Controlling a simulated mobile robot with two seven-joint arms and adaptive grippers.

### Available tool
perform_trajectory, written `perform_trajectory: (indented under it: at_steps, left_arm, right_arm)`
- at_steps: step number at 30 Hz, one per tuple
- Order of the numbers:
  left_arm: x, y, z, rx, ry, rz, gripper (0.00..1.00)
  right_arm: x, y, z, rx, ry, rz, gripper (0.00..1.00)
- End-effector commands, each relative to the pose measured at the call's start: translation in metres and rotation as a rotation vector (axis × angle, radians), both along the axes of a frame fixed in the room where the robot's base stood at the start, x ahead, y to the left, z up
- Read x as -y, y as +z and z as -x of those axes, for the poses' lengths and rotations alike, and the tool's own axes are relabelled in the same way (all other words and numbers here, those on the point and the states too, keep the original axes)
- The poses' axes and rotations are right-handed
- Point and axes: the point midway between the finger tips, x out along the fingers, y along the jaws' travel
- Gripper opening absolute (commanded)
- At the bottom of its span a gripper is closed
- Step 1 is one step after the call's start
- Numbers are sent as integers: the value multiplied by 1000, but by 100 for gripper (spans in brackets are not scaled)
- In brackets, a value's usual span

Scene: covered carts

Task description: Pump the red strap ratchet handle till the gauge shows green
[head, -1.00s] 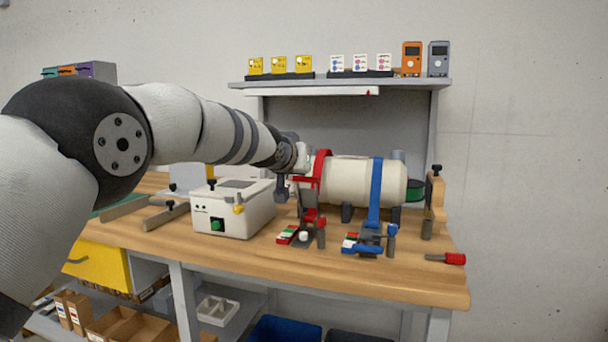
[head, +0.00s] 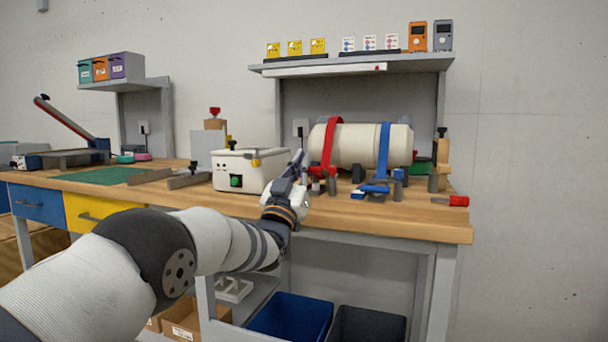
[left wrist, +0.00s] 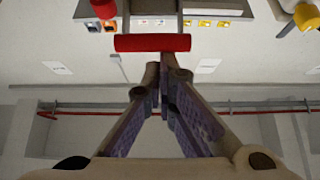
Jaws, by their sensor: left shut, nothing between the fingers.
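The red strap (head: 330,145) wraps the left part of a cream cylinder (head: 356,145) on the bench. Its ratchet (head: 317,173) is below, largely hidden by my left gripper in the head view. My left gripper (head: 299,157) is shut and empty, just left of the ratchet, fingers pointing up. In the left wrist view a red bar (left wrist: 153,43), which looks like the ratchet handle's grip, lies across just beyond the shut fingertips (left wrist: 163,72); I cannot tell whether they touch. The red strap's gauge is hidden. My right gripper is not in view.
A blue strap (head: 383,150) with its own ratchet (head: 372,190) is to the right. A white box (head: 240,170) stands close left of my gripper. A red-handled tool (head: 456,201) lies at the bench's right end. Bare bench (head: 420,217) is at the front right.

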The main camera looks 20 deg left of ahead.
Motion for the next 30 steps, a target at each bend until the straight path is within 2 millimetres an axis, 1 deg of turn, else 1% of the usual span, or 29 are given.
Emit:
perform_trajectory:
  at_steps: [1, 7, 10, 18, 30]
  left_arm:
    - [0, -20, -2, 24, -1, 2, 0]
    - [0, -33, 0, 157, -1, 6, 0]
    - [0, -35, 1, 163, -1, 6, 0]
    - [0, -42, 1, 164, -1, 6, 0]
    - [0, -44, 1, 159, -1, 6, 0]
  right_arm:
    - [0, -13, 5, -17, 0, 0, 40]
    - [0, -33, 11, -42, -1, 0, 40]
    - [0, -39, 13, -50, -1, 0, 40]
    - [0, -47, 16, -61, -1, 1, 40]
    - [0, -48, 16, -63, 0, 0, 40]
